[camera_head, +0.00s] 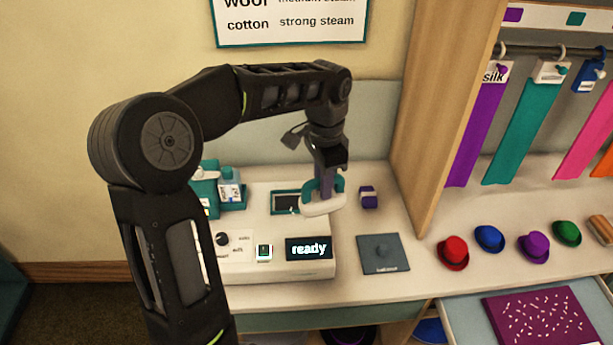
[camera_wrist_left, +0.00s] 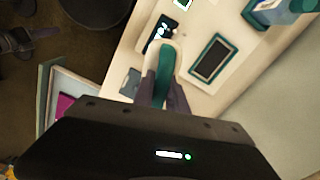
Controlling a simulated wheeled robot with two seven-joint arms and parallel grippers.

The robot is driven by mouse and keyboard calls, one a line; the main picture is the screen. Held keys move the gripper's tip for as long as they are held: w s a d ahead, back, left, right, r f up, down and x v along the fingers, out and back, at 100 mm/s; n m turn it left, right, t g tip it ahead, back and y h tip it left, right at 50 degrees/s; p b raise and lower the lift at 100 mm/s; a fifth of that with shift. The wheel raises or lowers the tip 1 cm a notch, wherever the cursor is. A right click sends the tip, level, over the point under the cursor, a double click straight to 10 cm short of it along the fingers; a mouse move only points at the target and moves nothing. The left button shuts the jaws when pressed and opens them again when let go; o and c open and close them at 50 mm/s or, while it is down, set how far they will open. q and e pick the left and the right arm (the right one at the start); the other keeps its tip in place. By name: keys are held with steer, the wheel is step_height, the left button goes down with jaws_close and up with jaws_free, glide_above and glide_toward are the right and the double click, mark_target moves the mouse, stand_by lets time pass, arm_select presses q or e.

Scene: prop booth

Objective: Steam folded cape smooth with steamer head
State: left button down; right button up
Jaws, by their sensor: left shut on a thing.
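The steamer head (camera_head: 322,207) has a white base and a teal handle. My left gripper (camera_head: 326,186) is shut on its handle and holds it over the right part of the white steamer unit. The left wrist view also shows the steamer head (camera_wrist_left: 163,72) between the fingers (camera_wrist_left: 164,92). A purple folded cloth with white flecks, which looks like the cape (camera_head: 540,318), lies flat at the lower right, well away from the gripper. Its purple corner shows in the left wrist view (camera_wrist_left: 65,103). The right gripper is not in view.
The steamer unit (camera_head: 270,266) has a dial, a lit button, a teal-framed dark pad (camera_head: 285,203) and a display (camera_head: 309,249) reading "ready". A grey mat (camera_head: 381,251) lies to its right. A wooden partition (camera_head: 445,120) rises beside hanging cloths. Several small hats (camera_head: 453,252) line the shelf.

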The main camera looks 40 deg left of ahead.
arm_select(q)
steer(key=w+d+f+n+b, duration=0.4)
steer(key=d+f+b, duration=0.6)
steer(key=f, duration=0.7)
steer(key=d+n, duration=0.2)
steer(key=d, duration=0.1)
steer(key=shift+w+r, duration=0.1)
steer(key=shift+d, duration=0.1)
